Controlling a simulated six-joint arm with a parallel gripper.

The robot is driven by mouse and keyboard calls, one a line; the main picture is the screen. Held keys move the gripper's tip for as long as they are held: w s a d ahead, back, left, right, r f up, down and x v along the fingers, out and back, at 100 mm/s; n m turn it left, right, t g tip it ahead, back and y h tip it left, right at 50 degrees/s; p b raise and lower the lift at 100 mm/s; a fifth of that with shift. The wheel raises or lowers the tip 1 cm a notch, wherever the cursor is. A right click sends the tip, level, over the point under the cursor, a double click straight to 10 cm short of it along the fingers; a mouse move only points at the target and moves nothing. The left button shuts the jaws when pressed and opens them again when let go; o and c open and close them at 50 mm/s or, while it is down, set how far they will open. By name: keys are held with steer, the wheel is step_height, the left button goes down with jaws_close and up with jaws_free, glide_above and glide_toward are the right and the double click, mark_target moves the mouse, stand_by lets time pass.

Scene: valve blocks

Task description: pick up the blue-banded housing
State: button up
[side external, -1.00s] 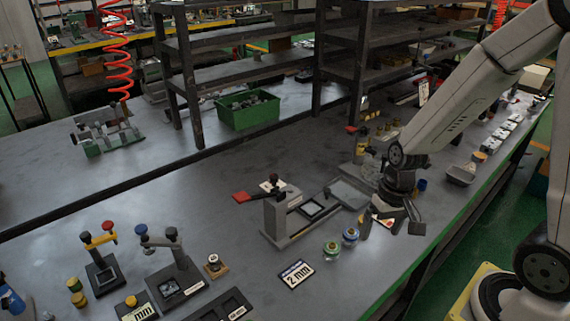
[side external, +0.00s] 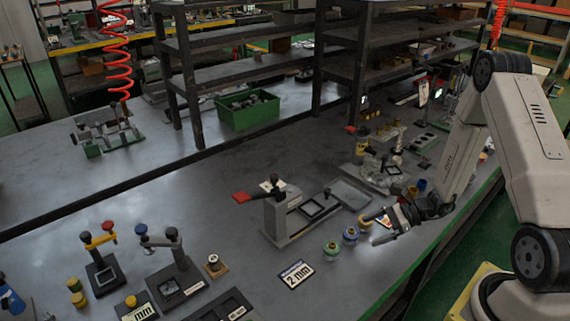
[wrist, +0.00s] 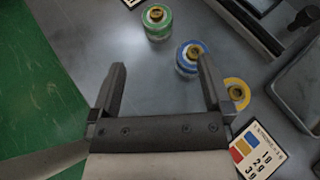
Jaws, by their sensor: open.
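The blue-banded housing (side external: 350,235) stands upright on the grey bench in the side view. In the wrist view the blue-banded housing (wrist: 188,58) lies just beyond the tip of my right-hand finger, which partly overlaps its edge. My gripper (side external: 378,229) is tilted towards it from the right, jaws apart. A green-banded housing (wrist: 156,20) stands up and left of the blue one. A yellow-banded housing (wrist: 238,92) sits to its lower right, partly behind the right finger.
A colour card (wrist: 258,150) lies near the right finger. A grey clamp fixture (side external: 285,215) with a red handle stands left of the housings. A "2 mm" card (side external: 296,274) lies in front. The bench's green front edge (side external: 400,289) is close to my gripper.

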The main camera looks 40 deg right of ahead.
mark_target(351, 230)
steer(key=d+m+t, duration=0.1)
steer(key=d+f+m+t, duration=0.1)
steer(key=d+m+t+h, duration=0.1)
steer(key=shift+w+d+f, duration=0.2)
steer(key=shift+w+f, duration=0.1)
steer(key=shift+f, duration=0.1)
steer(key=shift+x, duration=1.35)
steer(key=shift+a, duration=0.1)
steer(key=shift+x, duration=2.5)
steer(key=shift+w, duration=0.1)
jaws_close()
steer(key=shift+r, duration=4.95)
